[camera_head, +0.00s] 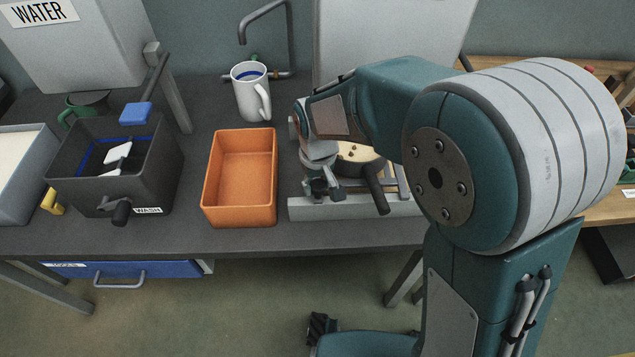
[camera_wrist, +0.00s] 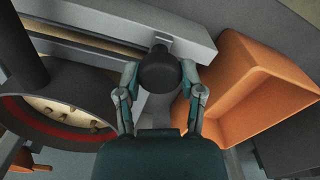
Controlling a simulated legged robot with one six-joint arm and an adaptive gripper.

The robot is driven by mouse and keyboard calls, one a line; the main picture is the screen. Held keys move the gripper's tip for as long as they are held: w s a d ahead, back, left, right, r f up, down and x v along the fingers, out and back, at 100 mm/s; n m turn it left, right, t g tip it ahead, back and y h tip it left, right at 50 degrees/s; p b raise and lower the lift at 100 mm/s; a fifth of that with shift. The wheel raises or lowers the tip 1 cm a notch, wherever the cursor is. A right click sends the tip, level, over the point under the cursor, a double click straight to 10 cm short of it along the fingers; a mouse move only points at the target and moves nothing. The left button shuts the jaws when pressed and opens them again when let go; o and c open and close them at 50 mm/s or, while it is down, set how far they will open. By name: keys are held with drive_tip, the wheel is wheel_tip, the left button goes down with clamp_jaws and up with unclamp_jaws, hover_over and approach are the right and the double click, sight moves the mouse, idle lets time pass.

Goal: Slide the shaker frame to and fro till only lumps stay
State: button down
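The shaker frame stands on the dark bench, with its grey front rail (camera_head: 345,208) showing in the head view and its rails (camera_wrist: 130,18) at the top of the wrist view. A round sieve (camera_wrist: 85,130) with a red inner band holds several pale lumps. In the head view the sieve (camera_head: 358,152) is partly hidden by my arm. My gripper (camera_head: 322,187) is low over the frame's left part. In the wrist view its fingertips (camera_wrist: 160,78) lie against both sides of a round black knob (camera_wrist: 160,72) and appear closed on it. The knob's lower part is hidden.
An empty orange tray (camera_head: 240,218) stands close left of the frame. Farther left are a dark wash bin (camera_head: 160,180) with brushes inside and a pale tray (camera_head: 35,200). A white mug (camera_head: 248,95) stands behind the orange tray, near a tap (camera_head: 290,35).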

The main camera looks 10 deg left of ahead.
drive_tip(key=d, duration=0.3)
drive_tip(key=w+d, duration=0.1)
drive_tip(key=d, duration=0.2)
drive_tip(key=shift+w+d+f, duration=0.1)
drive_tip(key=shift+w+d, duration=0.1)
drive_tip(key=shift+d, duration=0.05)
drive_tip(key=shift+c, duration=1.2)
unclamp_jaws()
drive_tip(key=shift+a, duration=0.1)
wheel_tip(320, 180, up, 12)
drive_tip(key=shift+w, duration=0.1)
